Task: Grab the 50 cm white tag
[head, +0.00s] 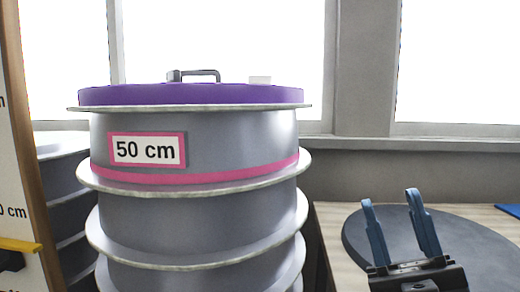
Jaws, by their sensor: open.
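A white tag with black "50 cm" lettering and a pink border (147,150) is on the upper side of a large grey ribbed cylinder mould (235,140). My gripper (390,198), with two blue fingers, is at the lower right. It is open and empty, pointing up, well to the right of the mould and apart from both white things.
A dark handle (195,74) stands on the lid. A dark round disc (475,255) lies on a wooden surface (325,222) behind my gripper. A second ribbed mould (62,180) and a wood-edged white board (15,150) are at left. Windows and a sill (450,143) are behind.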

